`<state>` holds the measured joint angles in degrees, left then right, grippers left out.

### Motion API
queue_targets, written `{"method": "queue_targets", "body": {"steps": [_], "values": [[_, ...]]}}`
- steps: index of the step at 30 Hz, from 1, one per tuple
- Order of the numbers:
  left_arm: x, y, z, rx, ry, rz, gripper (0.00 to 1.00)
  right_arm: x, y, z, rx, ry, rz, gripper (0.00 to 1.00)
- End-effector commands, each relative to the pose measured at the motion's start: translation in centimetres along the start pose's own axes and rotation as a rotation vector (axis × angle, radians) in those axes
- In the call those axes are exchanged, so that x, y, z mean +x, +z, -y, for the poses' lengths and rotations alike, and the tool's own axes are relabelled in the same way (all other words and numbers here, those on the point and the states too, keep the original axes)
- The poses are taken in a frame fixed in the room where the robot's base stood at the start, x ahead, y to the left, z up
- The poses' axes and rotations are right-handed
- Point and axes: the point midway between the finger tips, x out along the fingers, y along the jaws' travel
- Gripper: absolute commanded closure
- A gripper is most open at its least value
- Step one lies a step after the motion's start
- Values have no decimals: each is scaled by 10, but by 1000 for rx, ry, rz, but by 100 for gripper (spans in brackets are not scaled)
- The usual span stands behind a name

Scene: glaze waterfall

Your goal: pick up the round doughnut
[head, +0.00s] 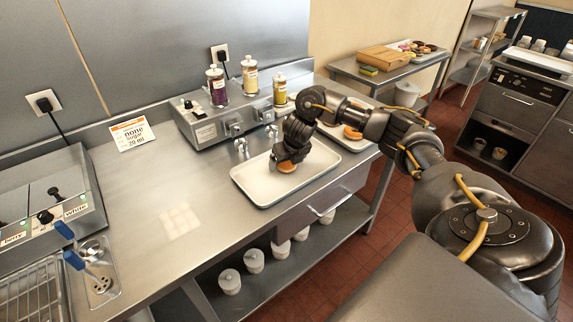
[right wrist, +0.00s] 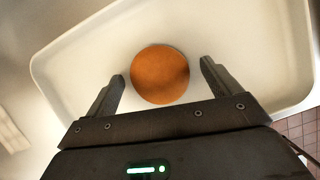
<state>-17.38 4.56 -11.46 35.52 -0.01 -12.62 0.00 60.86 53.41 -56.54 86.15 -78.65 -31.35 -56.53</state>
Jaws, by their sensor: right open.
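A round, brown doughnut (right wrist: 160,75) lies in a white tray (right wrist: 75,60) in the right wrist view. In the head view the doughnut (head: 286,167) shows only partly below my right gripper, near the back of the tray (head: 262,192). My right gripper (right wrist: 162,82) is open, with one finger on each side of the doughnut and a gap to each. In the head view my right gripper (head: 288,158) points down over the tray. I cannot tell its exact height above the doughnut. My left gripper is not in view.
A second tray (head: 350,143) holds orange-brown pieces behind my right arm. A dispenser with bottles (head: 225,120) stands behind the first tray.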

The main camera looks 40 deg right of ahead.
Motion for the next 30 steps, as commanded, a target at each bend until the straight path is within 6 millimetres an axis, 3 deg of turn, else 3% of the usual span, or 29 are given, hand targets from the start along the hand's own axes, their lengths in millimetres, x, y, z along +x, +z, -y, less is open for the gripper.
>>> {"method": "queue_targets", "body": {"steps": [3,14,25,30], "values": [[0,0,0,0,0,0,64,0,0,0,0,0,0,13],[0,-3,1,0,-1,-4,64,0,0,0,0,0,0,59],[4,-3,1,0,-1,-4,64,-6,3,0,2,1,3,60],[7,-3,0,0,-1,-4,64,-29,14,0,-1,0,7,60]]}}
